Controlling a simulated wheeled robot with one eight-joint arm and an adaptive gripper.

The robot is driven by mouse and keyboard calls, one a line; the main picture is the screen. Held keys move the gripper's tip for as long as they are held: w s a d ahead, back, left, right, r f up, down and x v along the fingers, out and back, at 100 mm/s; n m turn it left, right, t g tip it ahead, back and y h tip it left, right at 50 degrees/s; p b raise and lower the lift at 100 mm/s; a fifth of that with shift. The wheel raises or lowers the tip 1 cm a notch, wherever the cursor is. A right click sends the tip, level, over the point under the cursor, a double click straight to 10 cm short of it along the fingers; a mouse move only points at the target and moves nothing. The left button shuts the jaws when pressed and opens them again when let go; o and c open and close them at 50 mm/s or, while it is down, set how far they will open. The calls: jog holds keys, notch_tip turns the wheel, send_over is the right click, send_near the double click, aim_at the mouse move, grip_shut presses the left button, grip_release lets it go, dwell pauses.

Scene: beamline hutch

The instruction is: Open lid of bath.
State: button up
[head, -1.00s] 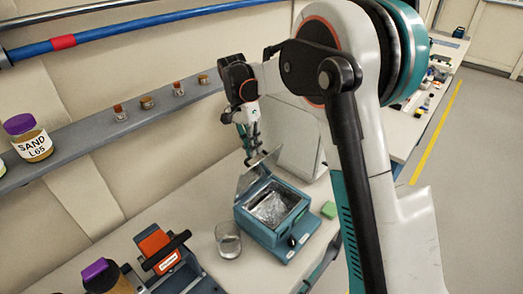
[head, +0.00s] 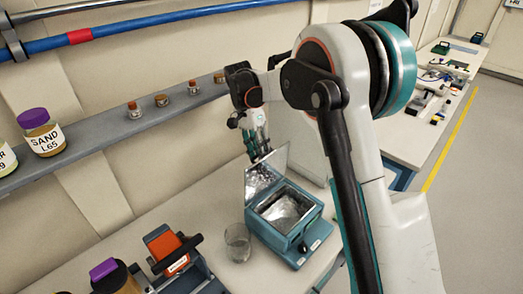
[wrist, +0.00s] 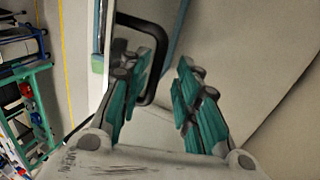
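The bath is a teal box (head: 312,214) with a shiny metal-lined well, standing on the bench in the head view. Its lid (head: 265,172) is hinged up at the back left, standing steeply with its metallic underside showing. My gripper (head: 262,152) is behind the lid's upper edge, and the lid partly hides its fingertips. In the wrist view my gripper (wrist: 163,72) has its two teal-padded fingers apart. A black loop handle (wrist: 157,45) shows beyond and partly behind the left finger; the fingers are not closed on it.
A glass beaker (head: 237,243) stands left of the bath. An orange-fronted device (head: 168,250) and a purple-capped jar (head: 105,270) are at the front left. A wall shelf (head: 100,150) above holds a sand jar (head: 40,133) and small vials. Clear bench lies left of the lid.

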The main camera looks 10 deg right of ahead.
jog(key=shift+s+d+r, duration=0.4)
jog(key=shift+s+r, duration=0.05)
jog(key=shift+r, duration=0.1)
jog(key=shift+w+a+r, duration=0.15)
jog(key=shift+w, duration=0.15)
jog(key=v, duration=1.1)
jog(key=shift+a, duration=0.1)
